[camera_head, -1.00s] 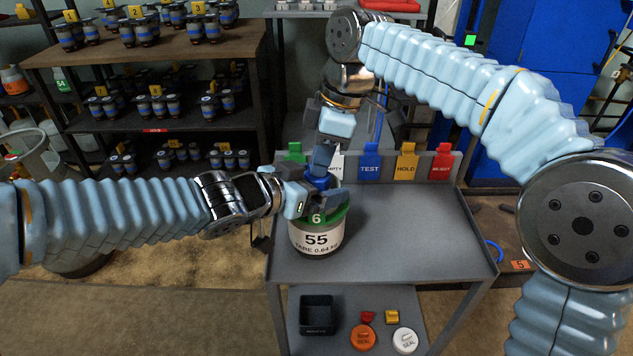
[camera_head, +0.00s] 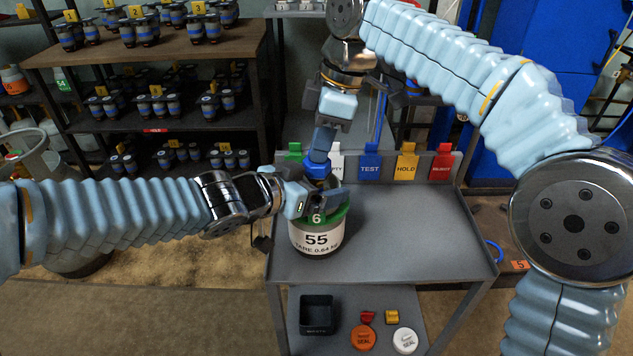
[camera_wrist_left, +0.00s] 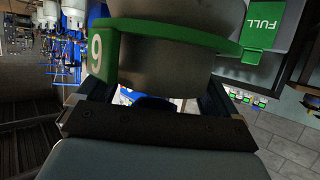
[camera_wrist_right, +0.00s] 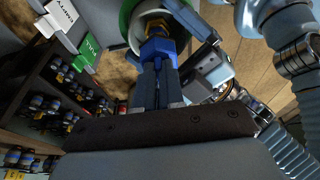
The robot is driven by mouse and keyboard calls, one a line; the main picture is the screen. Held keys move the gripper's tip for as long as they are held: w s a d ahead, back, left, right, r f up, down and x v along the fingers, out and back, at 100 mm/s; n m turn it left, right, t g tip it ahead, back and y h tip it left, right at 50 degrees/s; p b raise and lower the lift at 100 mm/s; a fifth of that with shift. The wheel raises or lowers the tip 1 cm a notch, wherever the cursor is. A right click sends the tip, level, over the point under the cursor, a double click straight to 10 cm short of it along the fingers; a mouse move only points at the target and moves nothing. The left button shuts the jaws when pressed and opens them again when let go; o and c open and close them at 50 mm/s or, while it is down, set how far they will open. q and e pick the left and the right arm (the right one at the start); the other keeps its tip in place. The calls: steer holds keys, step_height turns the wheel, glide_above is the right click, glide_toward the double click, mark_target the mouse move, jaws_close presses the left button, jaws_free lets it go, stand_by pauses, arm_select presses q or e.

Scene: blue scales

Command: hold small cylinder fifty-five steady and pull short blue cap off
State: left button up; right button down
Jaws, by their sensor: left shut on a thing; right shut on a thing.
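Small cylinder fifty-five (camera_head: 316,239), white-labelled with a green collar marked 6, stands upright on the grey cart top. Its grey body and green collar fill the top of the left wrist view (camera_wrist_left: 180,62). My left gripper (camera_head: 312,203) is shut around the cylinder's upper part, from the left. My right gripper (camera_head: 321,152) comes from above and is shut on the short blue cap (camera_head: 317,170). The cap also shows between the fingers in the right wrist view (camera_wrist_right: 158,48), over the cylinder's top. I cannot tell whether the cap is fully clear of it.
Coloured signs, among them TEST (camera_head: 370,167) and HOLD (camera_head: 405,167), line the cart's back edge. The cart top (camera_head: 420,230) is clear to the right. The lower shelf holds a black bin (camera_head: 318,313) and orange and white seal discs (camera_head: 404,340).

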steer(key=shift+r, duration=0.15)
steer(key=shift+a+v, duration=0.25)
steer(key=shift+v, duration=0.7)
steer(key=shift+a+v, duration=0.2)
steer(key=shift+v, duration=0.75)
steer(key=shift+a+v, duration=0.25)
steer(key=shift+v, duration=0.65)
steer(key=shift+r, duration=0.2)
arm_select(q)
steer(key=o, duration=1.3)
steer(key=shift+c, duration=0.2)
steer(key=v, duration=1.2)
